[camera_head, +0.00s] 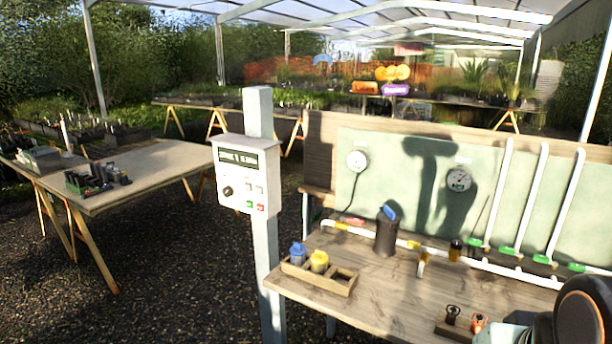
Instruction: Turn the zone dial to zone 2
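The zone dial (228,191) is a small dark round knob at the lower left of the white control box (240,176). The box is fixed to a pale post (262,200) left of the middle. A dark display strip (238,158) sits above the dial, but its text and the dial's pointer are too small to read. Small buttons, including a green one and a red one, are right of the dial. Part of my arm shows at the bottom right corner, far from the box. My gripper is not in view.
A wooden bench (385,300) right of the post holds a divided tray (318,276) with blue and yellow items, a dark cylinder (386,232) and white pipes. Gauges hang on the green board (400,165). A table (125,172) stands left; gravel floor between is clear.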

